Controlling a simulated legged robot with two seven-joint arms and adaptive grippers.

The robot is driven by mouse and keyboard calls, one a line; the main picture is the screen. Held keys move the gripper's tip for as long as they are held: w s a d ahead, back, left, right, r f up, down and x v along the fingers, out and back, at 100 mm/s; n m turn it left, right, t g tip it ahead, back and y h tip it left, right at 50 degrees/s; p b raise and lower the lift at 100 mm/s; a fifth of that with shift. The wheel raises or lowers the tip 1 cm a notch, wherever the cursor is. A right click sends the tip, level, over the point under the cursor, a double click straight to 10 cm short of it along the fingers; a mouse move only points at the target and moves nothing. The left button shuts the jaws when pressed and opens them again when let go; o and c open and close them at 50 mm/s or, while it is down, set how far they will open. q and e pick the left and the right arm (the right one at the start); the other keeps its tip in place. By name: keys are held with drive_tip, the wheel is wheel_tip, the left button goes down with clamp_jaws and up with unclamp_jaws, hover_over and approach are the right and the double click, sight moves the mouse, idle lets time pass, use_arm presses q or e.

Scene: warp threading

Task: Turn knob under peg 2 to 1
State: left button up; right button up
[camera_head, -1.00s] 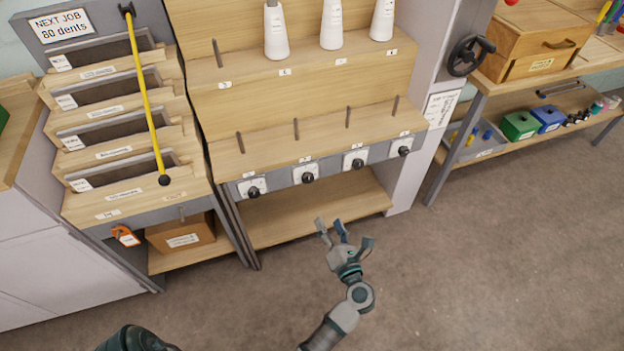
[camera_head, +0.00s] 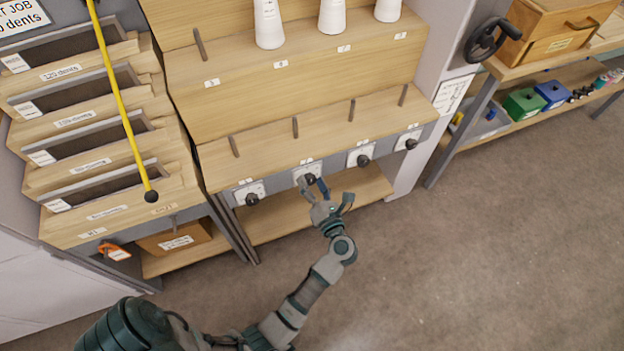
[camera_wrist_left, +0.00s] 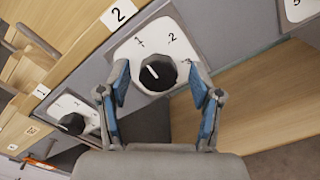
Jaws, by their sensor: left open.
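The knob under peg 2 is a black round knob (camera_wrist_left: 158,73) on a white dial plate (camera_wrist_left: 135,48), below a label reading 2 in the left wrist view. Its white pointer line slants toward the plate's upper left; the mark it meets is hard to read. The same knob (camera_head: 311,179) shows in the head view, below the upright peg 2 (camera_head: 295,128). My left gripper (camera_head: 329,196) is open in front of it. In the left wrist view its blue-padded fingers (camera_wrist_left: 160,82) stand on either side of the knob; contact cannot be told.
Knob 1 (camera_head: 251,199) is to the left, with knobs 3 (camera_head: 363,160) and 4 (camera_head: 411,144) to the right. White cones (camera_head: 332,15) stand on the upper shelf. A yellow rod (camera_head: 120,95) crosses the slotted rack at left. The floor at right is clear.

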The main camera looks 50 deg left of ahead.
use_arm(q)
drive_tip(key=shift+a, duration=0.15)
drive_tip(key=shift+c, duration=1.2)
drive_tip(key=c, duration=0.9)
drive_tip(key=shift+f+n, duration=0.15)
drive_tip(key=shift+n, duration=0.25)
drive_tip(key=shift+b, duration=0.3)
drive_tip(key=o, duration=1.1)
drive_tip(key=shift+d, duration=0.2)
drive_tip(key=shift+o, duration=0.2)
drive_tip(key=shift+d+r, duration=0.1)
drive_tip(key=shift+r, duration=0.1)
